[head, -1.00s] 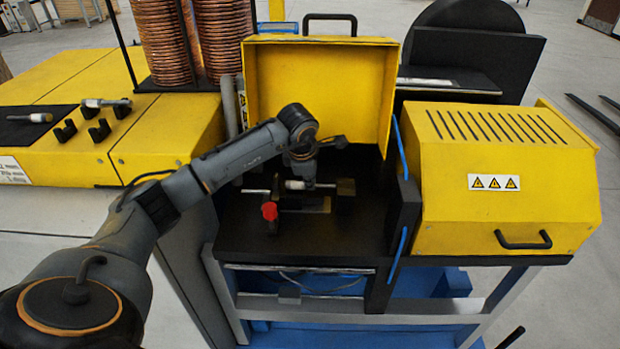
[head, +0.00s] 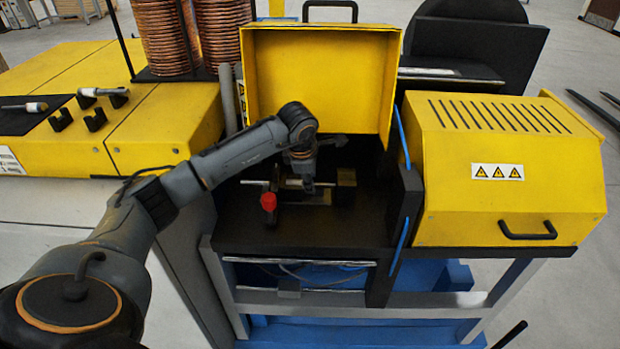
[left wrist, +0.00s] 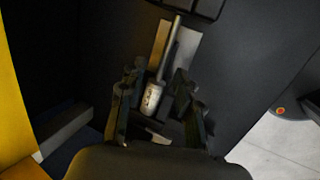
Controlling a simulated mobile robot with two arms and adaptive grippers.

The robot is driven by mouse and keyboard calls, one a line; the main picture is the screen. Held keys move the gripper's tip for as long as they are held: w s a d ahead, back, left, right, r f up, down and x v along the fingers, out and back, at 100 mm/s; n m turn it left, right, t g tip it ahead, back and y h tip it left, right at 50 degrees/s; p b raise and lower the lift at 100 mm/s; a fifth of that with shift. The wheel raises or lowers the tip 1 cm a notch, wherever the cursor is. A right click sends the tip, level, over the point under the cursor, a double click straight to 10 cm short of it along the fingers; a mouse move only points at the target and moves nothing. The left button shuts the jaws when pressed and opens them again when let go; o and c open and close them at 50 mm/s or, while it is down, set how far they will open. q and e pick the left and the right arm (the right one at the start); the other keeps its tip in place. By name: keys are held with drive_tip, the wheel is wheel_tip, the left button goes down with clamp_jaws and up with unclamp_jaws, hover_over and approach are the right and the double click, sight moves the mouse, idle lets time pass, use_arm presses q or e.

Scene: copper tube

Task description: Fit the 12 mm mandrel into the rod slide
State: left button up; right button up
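A mandrel with a pale labelled sleeve (left wrist: 153,98) and a thin metal rod (left wrist: 172,42) shows in the left wrist view. In the head view the mandrel (head: 293,183) lies level across the rod slide (head: 318,197) on the dark bench. My left gripper (left wrist: 157,84) has one finger on each side of the sleeve, with dark gaps showing between fingers and sleeve, so it looks open around it. In the head view the left gripper (head: 308,182) points down at the mandrel and hides part of it. The seat under the sleeve is hidden. My right gripper is not in view.
The raised yellow cover (head: 318,75) stands behind. Another mandrel (head: 103,92) rests by black cradles at left. A yellow hood (head: 510,180) is at right.

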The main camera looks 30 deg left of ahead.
use_arm(q)
drive_tip(key=v, duration=1.2)
drive_tip(key=shift+s+f, duration=0.15)
idle(0.5)
